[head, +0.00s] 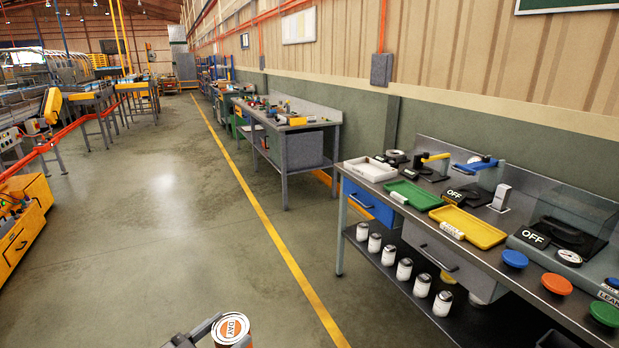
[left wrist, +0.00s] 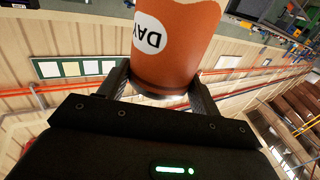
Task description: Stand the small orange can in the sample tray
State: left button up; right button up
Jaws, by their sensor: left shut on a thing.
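In the left wrist view the orange can (left wrist: 172,62) has a white DAY patch and sits between the fingers. My left gripper (head: 226,338) is shut on it, held out over the floor, away from the bench. On the bench at the right lie a white tray (head: 352,169), a green tray (head: 413,194) and a yellow tray (head: 484,230). Their labels are too small to read, so I cannot tell which is the sample tray. My right gripper is not in view.
The bench (head: 499,206) also carries OFF-marked devices, gauges and blue, orange and green knobs. Several white cans (head: 404,270) stand on its lower shelf. A blue drawer (head: 369,205) is below the white tray. The floor (head: 180,230) left of the bench is clear.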

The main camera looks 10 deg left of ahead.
aim_at(362, 168)
jog(key=u, duration=0.45)
jog(key=i, duration=1.35)
jog(key=z, duration=0.35)
jog(key=i, duration=1.15)
jog(key=z, duration=0.9)
